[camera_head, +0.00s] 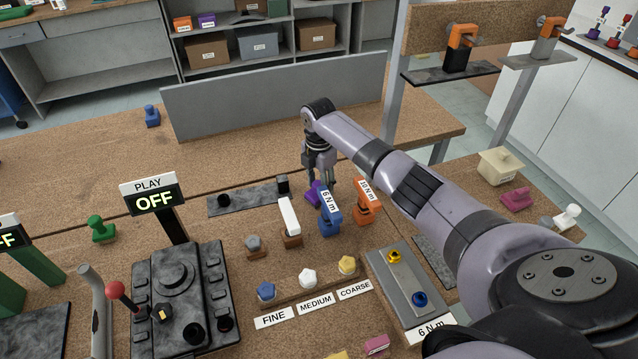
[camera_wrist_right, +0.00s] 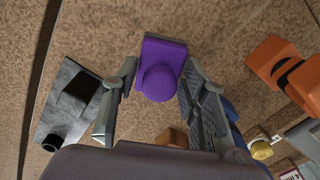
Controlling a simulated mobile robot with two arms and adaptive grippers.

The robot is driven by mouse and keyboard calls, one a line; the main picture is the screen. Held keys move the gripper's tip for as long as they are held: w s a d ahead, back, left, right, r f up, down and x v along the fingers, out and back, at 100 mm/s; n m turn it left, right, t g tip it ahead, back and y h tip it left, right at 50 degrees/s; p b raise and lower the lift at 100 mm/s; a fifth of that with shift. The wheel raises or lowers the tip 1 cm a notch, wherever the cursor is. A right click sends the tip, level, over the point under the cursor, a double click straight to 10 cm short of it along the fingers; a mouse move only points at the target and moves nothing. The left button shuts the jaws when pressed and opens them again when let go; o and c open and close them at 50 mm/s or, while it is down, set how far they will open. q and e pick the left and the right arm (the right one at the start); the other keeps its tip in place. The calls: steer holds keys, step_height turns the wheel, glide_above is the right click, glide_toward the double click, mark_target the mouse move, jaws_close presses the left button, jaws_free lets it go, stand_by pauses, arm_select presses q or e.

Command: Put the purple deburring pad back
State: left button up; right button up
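The purple deburring pad (camera_head: 313,191) is under my right gripper (camera_head: 319,178), behind the blue 6 N m tool, which partly hides it. In the right wrist view the pad (camera_wrist_right: 164,64) shows its round knob and flat base. It lies between the two fingers of my right gripper (camera_wrist_right: 160,72), whose tips are close to its sides. I cannot tell whether they press on it, or whether the pad touches the bench. My left gripper is not in view.
A rack (camera_head: 305,291) labelled FINE, MEDIUM, COARSE holds blue, white and yellow knobs. The blue tool (camera_head: 330,215) and orange tool (camera_head: 367,207) stand close to my right gripper. A dark slab (camera_head: 245,198) lies to its left. A grey panel (camera_head: 275,98) stands behind.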

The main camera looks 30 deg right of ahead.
mark_target(319, 183)
steer(key=shift+o, duration=0.2)
steer(key=shift+r, duration=0.3)
step_height(319, 183, up, 12)
steer(key=b, duration=0.1)
steer(key=shift+b, duration=0.4)
